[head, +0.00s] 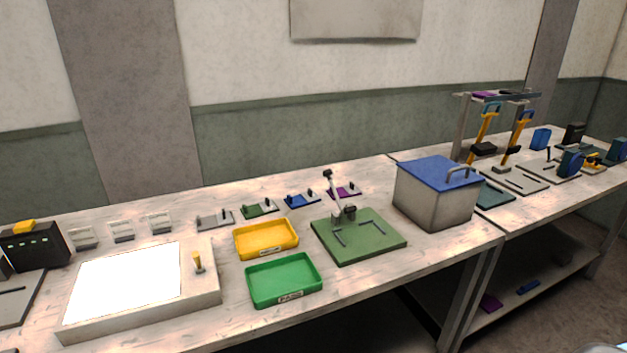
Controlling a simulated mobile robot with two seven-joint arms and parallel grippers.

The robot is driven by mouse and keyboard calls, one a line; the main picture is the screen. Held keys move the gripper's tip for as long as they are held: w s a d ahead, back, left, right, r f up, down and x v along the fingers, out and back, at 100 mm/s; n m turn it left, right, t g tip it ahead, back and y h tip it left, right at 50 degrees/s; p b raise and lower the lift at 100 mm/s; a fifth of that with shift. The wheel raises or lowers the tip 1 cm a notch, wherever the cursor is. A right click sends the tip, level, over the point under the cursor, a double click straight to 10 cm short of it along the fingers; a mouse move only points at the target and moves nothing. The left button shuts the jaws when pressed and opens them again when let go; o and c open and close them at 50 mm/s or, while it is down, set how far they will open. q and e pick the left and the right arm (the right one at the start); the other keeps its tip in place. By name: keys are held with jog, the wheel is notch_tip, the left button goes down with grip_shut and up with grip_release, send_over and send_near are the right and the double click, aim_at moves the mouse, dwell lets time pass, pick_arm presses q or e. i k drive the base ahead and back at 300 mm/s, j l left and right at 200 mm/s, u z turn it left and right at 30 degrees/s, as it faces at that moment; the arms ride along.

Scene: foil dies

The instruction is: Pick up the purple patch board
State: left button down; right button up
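A small purple plate with dark fittings (345,193) lies at the back of the near bench, right of a similar blue plate. Another flat purple piece (484,94) lies on top of the rack on the right bench. Neither of my grippers is in view.
A blue-lidded grey box (437,195) stands at the near bench's right end. A green fixture board (358,238), yellow tray (266,239), green tray (284,281) and light panel (128,285) fill the front.

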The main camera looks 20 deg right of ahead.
aim_at(342, 193)
jog(key=z, duration=1.55)
jog(key=i+l+z, duration=0.1)
jog(key=i, duration=0.5)
